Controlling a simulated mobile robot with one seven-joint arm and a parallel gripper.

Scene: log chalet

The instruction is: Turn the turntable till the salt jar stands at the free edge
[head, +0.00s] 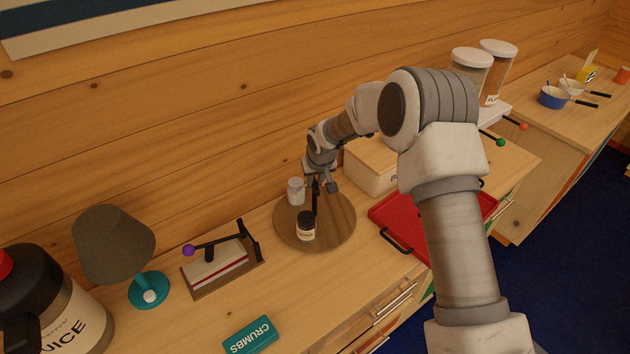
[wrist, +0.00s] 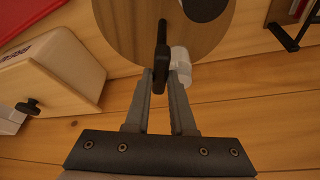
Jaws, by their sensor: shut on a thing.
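The turntable (head: 340,225) is a round wooden disc on the counter. A pale jar (head: 296,191) stands near its back left rim, and a dark-lidded jar (head: 306,231) with a white label stands near its front. I cannot read the labels, so I cannot tell which is the salt jar. A black upright handle (head: 315,210) rises from the disc. My gripper (head: 322,186) is shut on this handle; in the wrist view the handle (wrist: 161,45) sits between the fingertips (wrist: 164,82). The pale jar (wrist: 181,60) is close beside the right finger there.
A labelled wooden box (head: 370,167) and a red tray (head: 395,213) stand right of the turntable. The log wall is close behind.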

